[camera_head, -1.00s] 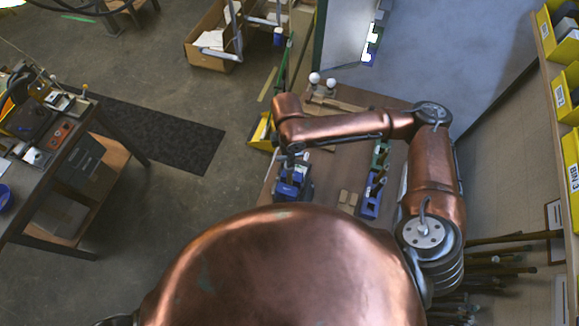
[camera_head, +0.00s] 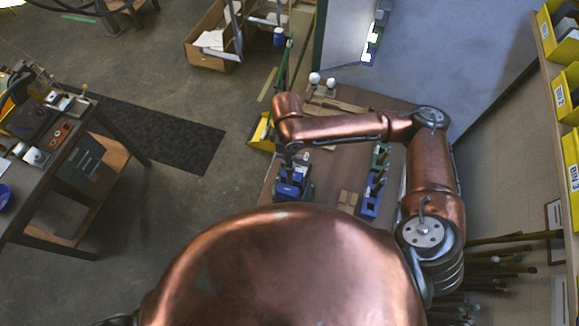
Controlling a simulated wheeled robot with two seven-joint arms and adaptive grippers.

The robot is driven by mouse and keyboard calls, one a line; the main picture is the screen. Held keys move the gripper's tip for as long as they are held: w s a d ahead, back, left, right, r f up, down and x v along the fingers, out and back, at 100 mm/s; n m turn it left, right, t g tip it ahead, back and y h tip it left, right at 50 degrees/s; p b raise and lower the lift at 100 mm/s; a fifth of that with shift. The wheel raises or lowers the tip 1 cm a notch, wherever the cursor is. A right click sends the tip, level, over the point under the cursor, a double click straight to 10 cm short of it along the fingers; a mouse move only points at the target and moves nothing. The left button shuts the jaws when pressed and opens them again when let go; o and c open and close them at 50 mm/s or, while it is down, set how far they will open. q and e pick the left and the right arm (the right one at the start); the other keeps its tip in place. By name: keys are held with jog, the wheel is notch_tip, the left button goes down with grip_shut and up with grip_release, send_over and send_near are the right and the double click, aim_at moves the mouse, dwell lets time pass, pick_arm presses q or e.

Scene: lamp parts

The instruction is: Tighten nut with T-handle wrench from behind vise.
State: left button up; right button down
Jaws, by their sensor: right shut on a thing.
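A blue vise (camera_head: 292,186) stands at the left edge of the brown workbench (camera_head: 325,165). My right arm reaches over the bench from the right and bends down at its wrist. My right gripper (camera_head: 297,163) points down just above and behind the vise, small and partly hidden by the wrist. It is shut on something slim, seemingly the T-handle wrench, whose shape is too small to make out. The nut cannot be made out at the vise. My left gripper is not in view.
A blue and green rack (camera_head: 373,185) stands right of the vise, with small tan blocks (camera_head: 347,198) between. Two white-knobbed parts (camera_head: 322,82) stand at the bench's far end. Yellow bins (camera_head: 560,60) line the right wall.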

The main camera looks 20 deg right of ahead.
jog(key=shift+m, duration=1.8)
jog(key=m, duration=0.2)
jog(key=shift+m, duration=0.4)
jog(key=shift+n, duration=0.4)
jog(key=shift+r, duration=1.95)
